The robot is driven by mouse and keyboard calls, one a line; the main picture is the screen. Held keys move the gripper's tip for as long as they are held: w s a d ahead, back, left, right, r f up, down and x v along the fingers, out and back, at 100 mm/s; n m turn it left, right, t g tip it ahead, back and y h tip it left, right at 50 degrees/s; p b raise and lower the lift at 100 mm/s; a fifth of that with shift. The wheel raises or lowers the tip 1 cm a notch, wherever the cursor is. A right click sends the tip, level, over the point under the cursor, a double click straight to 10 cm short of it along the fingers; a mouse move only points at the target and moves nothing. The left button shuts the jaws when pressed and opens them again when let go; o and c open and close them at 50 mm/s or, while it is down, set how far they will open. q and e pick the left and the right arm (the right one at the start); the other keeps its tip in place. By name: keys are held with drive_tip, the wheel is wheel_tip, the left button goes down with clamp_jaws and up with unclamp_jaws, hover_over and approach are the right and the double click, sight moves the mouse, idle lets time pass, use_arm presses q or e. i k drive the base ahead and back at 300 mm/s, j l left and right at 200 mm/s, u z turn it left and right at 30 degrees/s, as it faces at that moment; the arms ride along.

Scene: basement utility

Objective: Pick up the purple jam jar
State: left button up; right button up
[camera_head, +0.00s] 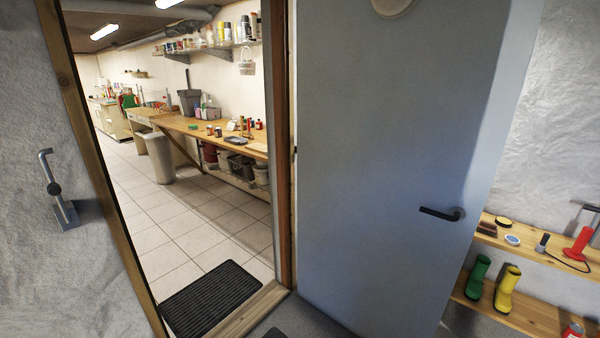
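I cannot make out a purple jam jar for certain. Through the open doorway, a long wooden workbench (180,124) runs along the right wall of the room beyond. Several small jars and tins stand on it, among them a small red one (210,130), too small to identify. More jars and bottles stand on a high wall shelf (205,47) above the bench. Neither of my grippers is in view.
A blue-grey door (385,140) stands open on the right. A dark mat (212,298) lies at the threshold. A bin (158,158) stands by the bench. The tiled floor (170,215) beyond is clear.

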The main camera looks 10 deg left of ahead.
sight(219, 132)
drive_tip(key=i+l, duration=0.1)
drive_tip(key=i, duration=0.8)
drive_tip(key=i+j, duration=0.2)
drive_tip(key=i, duration=0.25)
drive_tip(key=i+j+u, duration=0.1)
drive_tip(key=i+j, duration=0.15)
drive_tip(key=i, duration=0.2)
drive_tip(key=i+j, duration=0.95)
drive_tip(key=j, duration=0.15)
drive_tip(key=i+j, duration=0.35)
drive_tip(key=j, duration=0.05)
